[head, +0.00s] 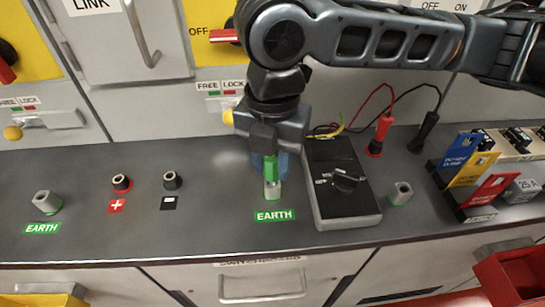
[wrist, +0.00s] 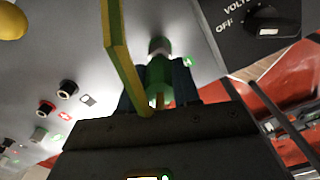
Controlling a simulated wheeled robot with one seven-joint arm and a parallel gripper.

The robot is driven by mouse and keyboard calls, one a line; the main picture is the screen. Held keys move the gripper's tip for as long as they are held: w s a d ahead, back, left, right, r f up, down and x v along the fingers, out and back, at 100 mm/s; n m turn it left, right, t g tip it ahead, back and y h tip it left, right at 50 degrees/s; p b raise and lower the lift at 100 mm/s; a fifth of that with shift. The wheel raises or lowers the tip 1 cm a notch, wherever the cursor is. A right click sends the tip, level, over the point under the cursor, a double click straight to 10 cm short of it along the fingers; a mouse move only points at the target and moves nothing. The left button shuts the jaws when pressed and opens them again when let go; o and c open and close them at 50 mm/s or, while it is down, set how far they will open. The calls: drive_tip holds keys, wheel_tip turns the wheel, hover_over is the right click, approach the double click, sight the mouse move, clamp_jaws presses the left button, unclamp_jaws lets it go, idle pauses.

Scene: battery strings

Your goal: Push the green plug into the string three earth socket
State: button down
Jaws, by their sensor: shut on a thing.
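The green plug (head: 270,167) is held upright between the fingers of my gripper (head: 268,160), which is shut on it. Directly below is a pale grey earth socket (head: 272,190) with a green EARTH label in front. The plug's lower end meets or overlaps the socket's top; I cannot tell how far in it is. In the wrist view the green plug (wrist: 158,75) sits between my fingertips (wrist: 158,85), in line with the grey socket (wrist: 160,46). A yellow-green cable (wrist: 118,50) runs from the plug. No string number is readable at this socket.
A black meter (head: 342,185) stands close right of the socket, with red (head: 383,130) and black (head: 428,130) probes behind. Another earth socket (head: 47,201) and red (head: 121,183) and black (head: 172,180) terminals are left. A grey socket (head: 401,193) and coloured fuse holders (head: 490,196) are right.

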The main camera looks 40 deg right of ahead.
drive_tip(key=shift+f+b, duration=0.7)
drive_tip(key=shift+f, duration=0.3)
drive_tip(key=c, duration=0.7)
unclamp_jaws()
drive_tip(key=shift+c, duration=0.2)
drive_tip(key=shift+r, duration=0.1)
wheel_tip(320, 180, up, 8)
drive_tip(key=shift+f, duration=0.15)
drive_tip(key=shift+s+a, duration=0.1)
